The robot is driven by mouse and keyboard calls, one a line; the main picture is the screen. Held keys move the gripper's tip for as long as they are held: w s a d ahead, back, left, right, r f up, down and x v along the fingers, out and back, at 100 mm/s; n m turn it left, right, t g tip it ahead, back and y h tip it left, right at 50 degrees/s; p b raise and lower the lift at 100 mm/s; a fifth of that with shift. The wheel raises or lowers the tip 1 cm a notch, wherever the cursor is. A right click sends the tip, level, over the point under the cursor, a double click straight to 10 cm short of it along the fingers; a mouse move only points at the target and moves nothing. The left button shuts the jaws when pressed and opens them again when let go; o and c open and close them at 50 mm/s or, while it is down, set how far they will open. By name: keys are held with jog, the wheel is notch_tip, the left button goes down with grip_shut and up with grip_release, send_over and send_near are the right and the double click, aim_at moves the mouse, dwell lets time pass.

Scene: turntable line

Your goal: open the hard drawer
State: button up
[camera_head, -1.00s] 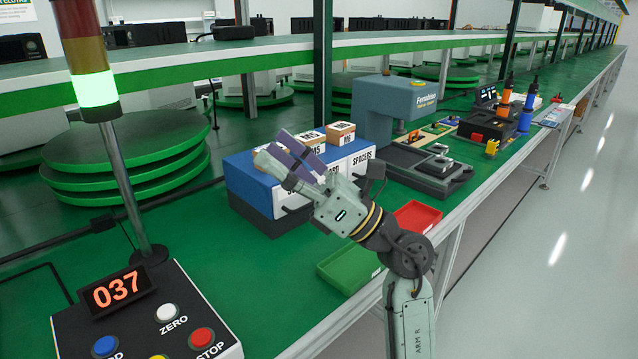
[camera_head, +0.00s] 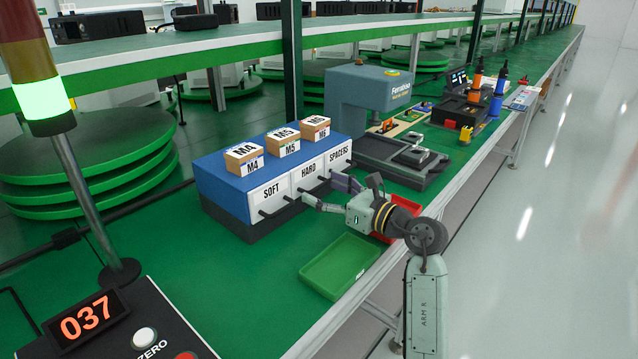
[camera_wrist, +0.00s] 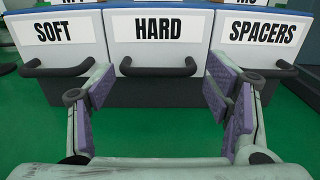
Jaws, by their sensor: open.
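The hard drawer (camera_head: 308,174) is the middle of three white drawer fronts in a blue cabinet (camera_head: 221,182). Its front (camera_wrist: 158,33) fills the top middle of the wrist view, and it looks closed, flush with its neighbours. Its dark bar handle (camera_wrist: 158,69) sticks out below the label. My gripper (camera_head: 333,193) is in front of the cabinet, pointing at the drawer fronts. In the wrist view my gripper (camera_wrist: 159,92) is open, with purple-padded fingers spread either side of the hard handle and nothing between them. I cannot tell whether the fingertips reach the handle's depth.
The soft drawer (camera_wrist: 57,34) and the spacers drawer (camera_wrist: 262,35) flank it, each with a handle. Several small boxes (camera_head: 244,158) stand on the cabinet. A green tray (camera_head: 340,265) and a red tray (camera_head: 384,236) lie in front. A grey-blue machine (camera_head: 367,98) stands behind.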

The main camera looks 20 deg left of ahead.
jog(key=shift+x, duration=0.95)
jog(key=shift+c, duration=0.2)
jog(key=shift+d+r, duration=0.1)
jog(key=shift+d, duration=0.05)
jog(key=c, duration=1.4)
jog(key=b+v, duration=0.5)
jog(key=v, duration=0.9)
jog(key=shift+w+d, duration=0.1)
jog(key=shift+d, duration=0.15)
jog(key=o, duration=1.4)
jog(key=shift+o, duration=0.2)
jog(key=v, duration=1.1)
jog(key=shift+s+d, duration=0.2)
jog(key=shift+s, duration=0.2)
